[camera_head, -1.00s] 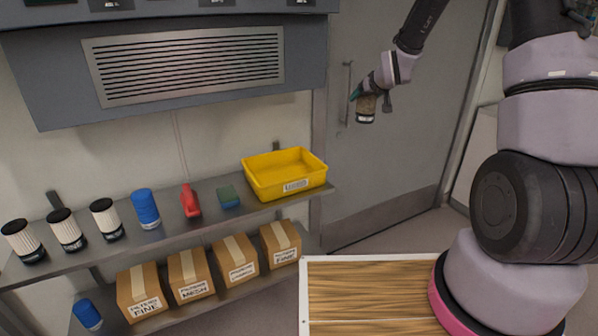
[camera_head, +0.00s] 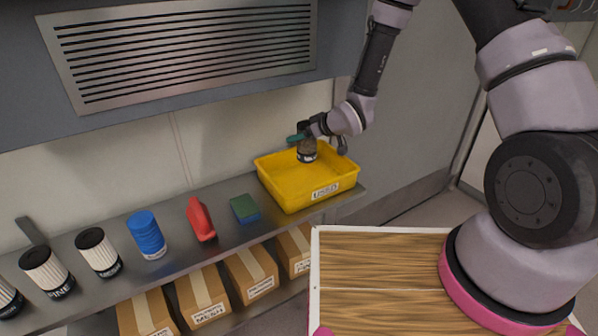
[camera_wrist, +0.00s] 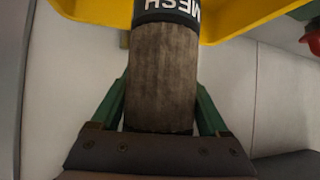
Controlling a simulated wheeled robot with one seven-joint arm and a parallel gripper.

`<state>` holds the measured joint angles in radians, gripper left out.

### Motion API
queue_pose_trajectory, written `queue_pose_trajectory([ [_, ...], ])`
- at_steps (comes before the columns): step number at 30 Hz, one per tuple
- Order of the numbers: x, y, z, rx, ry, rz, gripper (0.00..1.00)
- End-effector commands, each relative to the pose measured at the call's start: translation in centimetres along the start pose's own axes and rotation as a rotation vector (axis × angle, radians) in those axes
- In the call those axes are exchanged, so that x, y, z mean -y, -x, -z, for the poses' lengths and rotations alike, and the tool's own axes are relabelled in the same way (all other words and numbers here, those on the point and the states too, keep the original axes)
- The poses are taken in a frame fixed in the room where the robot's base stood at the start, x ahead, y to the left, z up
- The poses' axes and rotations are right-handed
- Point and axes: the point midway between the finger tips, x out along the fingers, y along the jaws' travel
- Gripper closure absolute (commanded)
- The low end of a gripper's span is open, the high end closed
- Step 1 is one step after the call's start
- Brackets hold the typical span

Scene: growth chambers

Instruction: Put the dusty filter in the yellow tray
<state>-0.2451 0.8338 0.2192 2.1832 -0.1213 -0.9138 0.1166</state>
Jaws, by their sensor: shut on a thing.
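The dusty filter (camera_head: 307,150) is a brown-grey cylinder with a dark band at its lower end. In the wrist view the filter (camera_wrist: 162,75) stands between the two green fingers, and its band reads MESH. My gripper (camera_head: 303,138) is shut on it and holds it upright over the yellow tray (camera_head: 291,195). The tray sits at the right end of the upper shelf, and part of it (camera_wrist: 235,18) shows at the top of the wrist view. The filter's lower end appears at or just above the tray; I cannot tell whether it touches the floor.
Left of the tray on the shelf are a green-and-blue sponge (camera_head: 244,208), a red bottle (camera_head: 201,219), a blue cylinder (camera_head: 147,234) and white pleated filters (camera_head: 98,252). Cardboard boxes (camera_head: 203,296) stand on the shelf below. A vented unit (camera_head: 185,50) hangs above.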

Motion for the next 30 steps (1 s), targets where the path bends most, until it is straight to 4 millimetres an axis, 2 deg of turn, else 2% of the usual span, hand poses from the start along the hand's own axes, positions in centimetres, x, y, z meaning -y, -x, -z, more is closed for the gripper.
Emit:
queue_pose_trajectory([
  [1, 0.1, -0.6, -1.0, 0.004, -0.001, 0.002, 0.87],
  [6, 0.1, -2.2, -3.4, 0.003, 0.0, 0.002, 0.87],
  [13, 0.0, -3.3, -4.8, 0.001, 0.0, 0.0, 0.87],
  [19, 0.0, -4.9, -7.3, 0.003, -0.002, 0.0, 0.87],
  [30, 0.0, -5.2, -7.7, 0.0, 0.0, -0.001, 0.87],
])
